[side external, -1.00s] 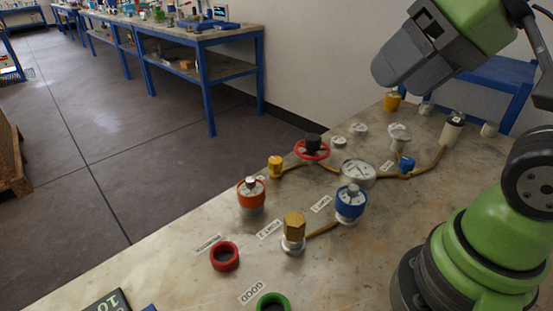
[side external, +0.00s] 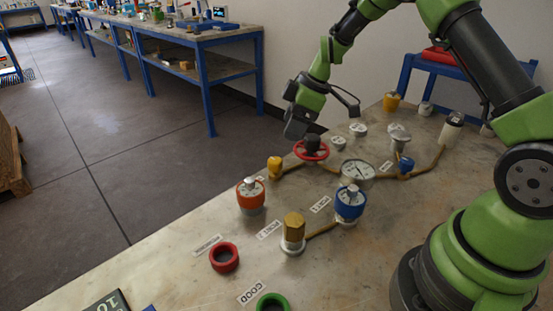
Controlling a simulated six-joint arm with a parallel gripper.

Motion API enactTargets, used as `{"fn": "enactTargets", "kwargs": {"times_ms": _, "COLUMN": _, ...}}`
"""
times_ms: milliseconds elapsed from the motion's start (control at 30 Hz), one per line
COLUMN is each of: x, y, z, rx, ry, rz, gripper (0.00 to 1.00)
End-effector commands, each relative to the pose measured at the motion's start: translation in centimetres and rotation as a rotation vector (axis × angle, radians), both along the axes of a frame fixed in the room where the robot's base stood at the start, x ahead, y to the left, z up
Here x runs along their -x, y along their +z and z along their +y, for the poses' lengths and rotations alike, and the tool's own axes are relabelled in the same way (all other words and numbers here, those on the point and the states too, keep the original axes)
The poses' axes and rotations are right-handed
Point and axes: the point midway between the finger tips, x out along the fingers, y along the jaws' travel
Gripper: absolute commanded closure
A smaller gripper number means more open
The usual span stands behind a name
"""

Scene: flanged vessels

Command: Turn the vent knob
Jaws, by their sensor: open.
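Several knobs and valves stand on the worktop, and their small labels are too blurred for me to tell which is the vent knob. A red handwheel (side external: 311,151) has a black hub (side external: 312,142). An orange-red knob (side external: 251,193) and a blue knob (side external: 351,203) each stand upright on a metal body. A brass hex fitting (side external: 294,227) is between them, towards the front. A yellow knob (side external: 275,166) is left of the handwheel. My gripper (side external: 294,131) is open, pointing down, above and slightly left of the handwheel, apart from it. Its fingertips are small and dark here.
A round gauge (side external: 357,171) is right of the handwheel, joined by brown pipes. A small blue valve (side external: 405,163) and white-capped fittings (side external: 453,128) stand behind. A red ring (side external: 225,257) and a green ring (side external: 272,303) lie at the front.

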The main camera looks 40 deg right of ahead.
Motion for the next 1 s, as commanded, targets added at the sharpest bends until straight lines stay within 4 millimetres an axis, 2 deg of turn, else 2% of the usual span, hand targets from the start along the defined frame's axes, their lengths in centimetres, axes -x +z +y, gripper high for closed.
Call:
{"fn": "enactTargets", "kwargs": {"times_ms": 233, "x": -0.6, "y": -2.7, "z": 0.4, "rx": 0.002, "ry": 0.022, "rz": 0.003, "gripper": 0.38}}
{"fn": "enactTargets", "kwargs": {"times_ms": 600, "x": -2.4, "y": -8.6, "z": 2.1, "rx": 0.004, "ry": 0.02, "rz": 0.002, "gripper": 0.38}}
{"fn": "enactTargets", "kwargs": {"times_ms": 800, "x": -2.7, "y": -9.9, "z": 2.5, "rx": 0.004, "ry": 0.019, "rz": 0.002, "gripper": 0.38}}
{"fn": "enactTargets", "kwargs": {"times_ms": 1000, "x": -2.8, "y": -9.9, "z": 2.5, "rx": 0.004, "ry": 0.019, "rz": 0.001, "gripper": 0.38}}
